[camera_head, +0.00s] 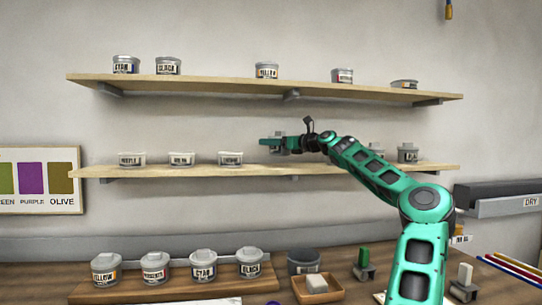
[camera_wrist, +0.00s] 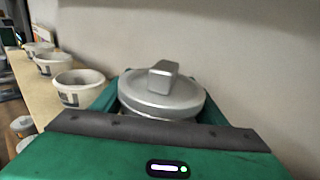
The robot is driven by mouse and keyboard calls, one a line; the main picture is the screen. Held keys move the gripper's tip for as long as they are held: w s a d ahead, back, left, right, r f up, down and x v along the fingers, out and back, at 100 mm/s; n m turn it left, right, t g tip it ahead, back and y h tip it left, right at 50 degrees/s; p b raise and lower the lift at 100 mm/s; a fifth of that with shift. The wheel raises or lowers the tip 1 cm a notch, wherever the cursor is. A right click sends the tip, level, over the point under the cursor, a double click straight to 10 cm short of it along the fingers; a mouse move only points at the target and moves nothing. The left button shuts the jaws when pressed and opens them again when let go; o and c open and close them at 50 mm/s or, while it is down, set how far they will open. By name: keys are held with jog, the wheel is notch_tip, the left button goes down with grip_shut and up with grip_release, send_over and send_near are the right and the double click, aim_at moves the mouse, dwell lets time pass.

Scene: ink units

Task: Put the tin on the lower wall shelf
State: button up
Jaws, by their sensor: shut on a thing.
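My gripper (camera_head: 268,143) is at the lower wall shelf (camera_head: 250,171), over its middle stretch. In the wrist view my gripper (camera_wrist: 160,108) is shut on a grey tin (camera_wrist: 145,98) with a round lid and a block-shaped knob. In the head view the tin (camera_head: 279,141) is mostly hidden by the green fingers. It appears upright, just above the shelf board or on it; I cannot tell whether it touches. The white-and-grey tin (camera_head: 231,159) stands on the shelf just left of my gripper and shows as an open-topped pot (camera_wrist: 78,98) in the wrist view.
More tins (camera_head: 132,160) stand left on the lower shelf, and one (camera_head: 407,153) stands right, behind my arm. The upper shelf (camera_head: 220,85) is overhead with several tins.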

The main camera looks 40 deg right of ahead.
aim_at(288, 152)
jog(key=shift+f, duration=1.9)
jog(key=o, duration=1.5)
jog(key=shift+f, duration=0.15)
jog(key=shift+c, duration=0.2)
jog(key=s, duration=0.8)
jog(key=s+d, duration=0.1)
jog(key=s, duration=0.3)
jog(key=shift+d, duration=0.1)
